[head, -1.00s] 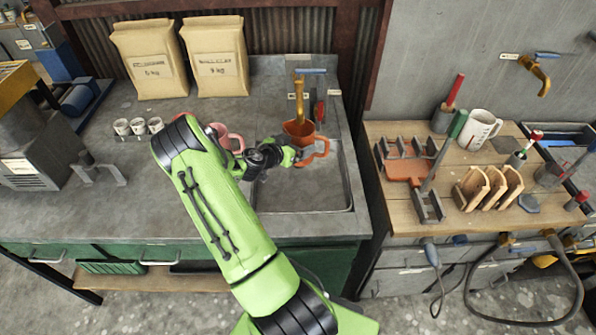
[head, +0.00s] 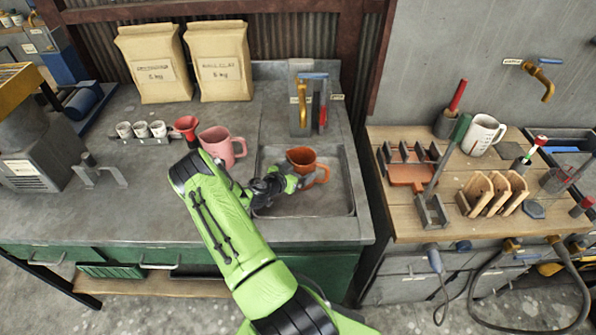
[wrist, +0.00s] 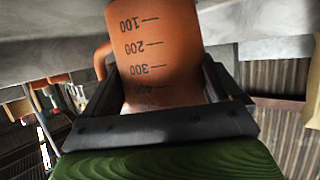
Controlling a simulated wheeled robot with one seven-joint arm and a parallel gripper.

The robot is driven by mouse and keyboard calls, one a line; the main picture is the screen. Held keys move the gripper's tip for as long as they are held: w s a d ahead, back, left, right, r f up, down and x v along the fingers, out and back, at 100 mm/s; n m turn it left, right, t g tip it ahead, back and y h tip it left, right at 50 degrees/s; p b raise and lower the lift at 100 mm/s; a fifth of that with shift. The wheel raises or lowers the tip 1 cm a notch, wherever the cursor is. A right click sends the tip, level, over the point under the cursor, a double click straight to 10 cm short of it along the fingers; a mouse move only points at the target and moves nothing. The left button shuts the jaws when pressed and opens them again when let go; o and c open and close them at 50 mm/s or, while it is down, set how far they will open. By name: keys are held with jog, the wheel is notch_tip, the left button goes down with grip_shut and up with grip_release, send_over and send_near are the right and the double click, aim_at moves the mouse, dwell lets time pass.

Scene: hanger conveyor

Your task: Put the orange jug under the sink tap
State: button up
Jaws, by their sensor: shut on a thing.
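The orange jug (head: 301,159) is upright over the sink basin (head: 330,203) in the head view, its handle to the right. My gripper (head: 290,178) is shut on the jug from its near left side. In the wrist view the orange jug (wrist: 160,50) fills the middle between the two dark fingers of my gripper (wrist: 165,95), with its printed scale upside down. The brass tap (head: 302,98) with a blue lever stands behind the sink. The jug is in front of the tap, and a gap shows between them. I cannot tell whether the jug touches the basin floor.
A pink jug (head: 222,146) and a red funnel-like cup (head: 186,128) stand left of the sink. Several small white cups (head: 141,130) are further left. Two paper bags (head: 219,60) stand at the back. A wooden bench (head: 450,210) with tools is at right.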

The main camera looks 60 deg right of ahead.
jog(key=shift+f+b, duration=0.35)
jog(key=shift+b, duration=0.1)
jog(key=o, duration=0.9)
jog(key=shift+w+a+r+p, duration=0.1)
jog(key=shift+a+r+p, duration=0.15)
jog(key=shift+r+p, duration=0.85)
jog(key=v, duration=0.6)
jog(key=shift+a+f+b, duration=0.15)
jog(key=shift+a+b, duration=0.15)
jog(key=shift+a, duration=0.1)
